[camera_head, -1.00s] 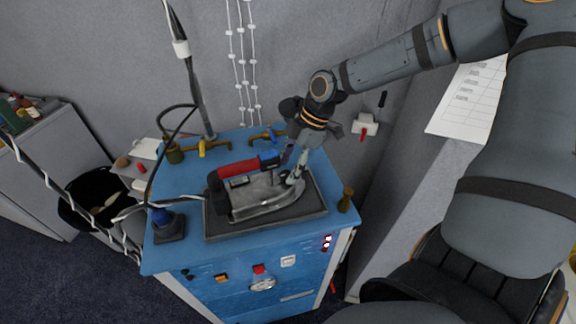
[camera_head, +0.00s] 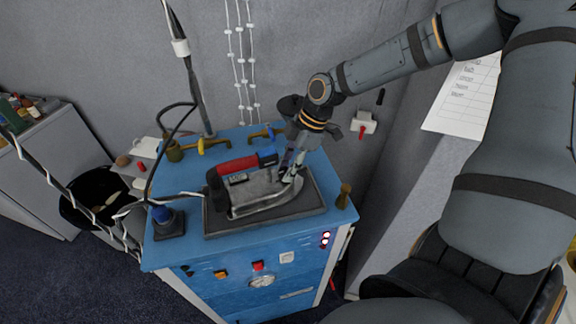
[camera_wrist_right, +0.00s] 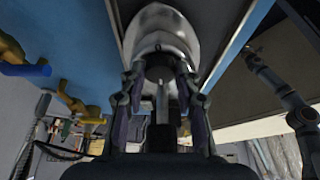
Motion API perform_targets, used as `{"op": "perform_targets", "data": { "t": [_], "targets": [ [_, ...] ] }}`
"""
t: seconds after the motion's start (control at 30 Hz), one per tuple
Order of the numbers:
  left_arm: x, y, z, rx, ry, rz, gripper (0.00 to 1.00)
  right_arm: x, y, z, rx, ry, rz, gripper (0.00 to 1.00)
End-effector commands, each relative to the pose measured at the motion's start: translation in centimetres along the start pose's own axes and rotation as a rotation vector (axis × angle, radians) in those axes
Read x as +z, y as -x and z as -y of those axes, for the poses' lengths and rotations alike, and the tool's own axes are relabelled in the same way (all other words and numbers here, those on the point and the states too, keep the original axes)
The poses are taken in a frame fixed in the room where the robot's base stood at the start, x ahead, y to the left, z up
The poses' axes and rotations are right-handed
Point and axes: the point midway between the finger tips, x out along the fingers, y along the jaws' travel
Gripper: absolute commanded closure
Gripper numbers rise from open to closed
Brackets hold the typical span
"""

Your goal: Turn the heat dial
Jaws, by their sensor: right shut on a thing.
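A silver iron (camera_head: 262,194) with a red and black handle (camera_head: 238,166) rests on a dark pad (camera_head: 222,226) on top of a blue cabinet. My right gripper (camera_head: 289,176) reaches down from the back right to the right end of the iron. In the right wrist view its fingers (camera_wrist_right: 160,88) are shut around a dark round dial (camera_wrist_right: 158,70) in front of the iron's silver body (camera_wrist_right: 162,32). The dial's markings cannot be read, and in the head view the fingers mostly cover it. My left gripper is not in view.
The blue cabinet (camera_head: 262,250) has buttons and a gauge on its front. Brass valves (camera_head: 205,147) stand along its back edge, and a brass post (camera_head: 344,196) stands at the right. A cable runs from the iron to the left. The wall is close behind.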

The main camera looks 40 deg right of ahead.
Motion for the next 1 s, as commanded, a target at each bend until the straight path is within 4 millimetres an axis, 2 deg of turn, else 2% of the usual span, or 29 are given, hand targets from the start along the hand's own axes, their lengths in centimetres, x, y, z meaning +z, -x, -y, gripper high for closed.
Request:
{"op": "perform_targets", "data": {
  "t": [0.27,0.57,1.0],
  "targets": [
    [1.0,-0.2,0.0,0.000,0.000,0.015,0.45,-0.1,0.1,0.0,0.056,-0.121,-0.004,1.00],
    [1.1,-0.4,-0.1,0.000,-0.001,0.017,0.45,-0.2,0.1,0.2,0.160,-0.367,-0.006,1.00],
    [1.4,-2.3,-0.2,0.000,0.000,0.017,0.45,-0.2,-0.2,0.5,0.301,-0.703,-0.002,1.00]
  ]
}}
